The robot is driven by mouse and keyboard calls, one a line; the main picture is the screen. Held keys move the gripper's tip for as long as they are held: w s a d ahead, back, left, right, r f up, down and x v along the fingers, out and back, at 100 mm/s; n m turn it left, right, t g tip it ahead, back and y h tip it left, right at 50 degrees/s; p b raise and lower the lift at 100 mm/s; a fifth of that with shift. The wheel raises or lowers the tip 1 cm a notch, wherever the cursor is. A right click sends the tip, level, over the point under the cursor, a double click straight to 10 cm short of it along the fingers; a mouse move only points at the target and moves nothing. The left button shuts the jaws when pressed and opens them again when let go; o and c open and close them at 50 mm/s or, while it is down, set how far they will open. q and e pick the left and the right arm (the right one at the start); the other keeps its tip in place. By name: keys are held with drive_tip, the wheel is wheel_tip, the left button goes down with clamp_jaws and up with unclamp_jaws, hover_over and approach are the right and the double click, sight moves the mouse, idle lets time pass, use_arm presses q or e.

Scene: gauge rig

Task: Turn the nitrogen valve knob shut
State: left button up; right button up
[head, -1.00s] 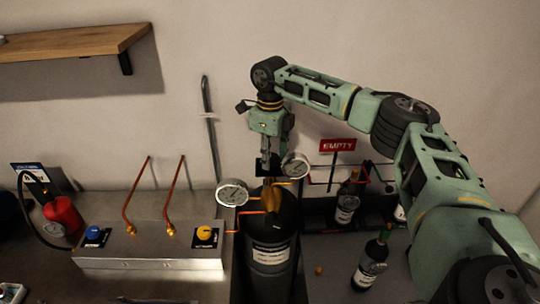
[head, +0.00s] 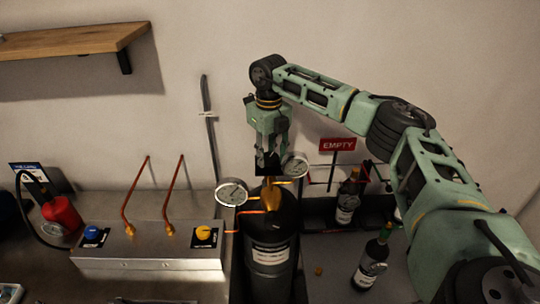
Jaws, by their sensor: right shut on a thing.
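A dark gas cylinder (head: 270,240) with a white label stands at the centre; its print is too small to read. A brass valve body (head: 270,194) rises from its top, with a dark valve knob (head: 266,166) above it. My right gripper (head: 269,153) reaches down from above, shut on the valve knob; its fingers partly hide the knob. I cannot tell the knob's exact angle. Two round gauges flank the valve, one at the left (head: 231,192) and one close at the right (head: 295,166). My left gripper is out of view.
A steel box (head: 150,250) with a blue knob (head: 91,233), a yellow knob (head: 203,233) and copper pipes stands at left. Dark bottles (head: 371,264) and a red "EMPTY" sign (head: 338,145) are at right. A wooden shelf (head: 75,43) hangs upper left.

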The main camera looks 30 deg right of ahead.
drive_tip(key=m, duration=0.6)
drive_tip(key=shift+w+a, duration=0.1)
drive_tip(key=shift+a, duration=0.05)
drive_tip(key=m, duration=0.4)
drive_tip(key=shift+w, duration=0.1)
drive_tip(key=shift+m, duration=1)
drive_tip(key=shift+w+r, duration=0.1)
drive_tip(key=shift+r, duration=0.05)
drive_tip(key=o, duration=0.8)
drive_tip(key=shift+o, duration=1.3)
drive_tip(key=shift+w, duration=0.1)
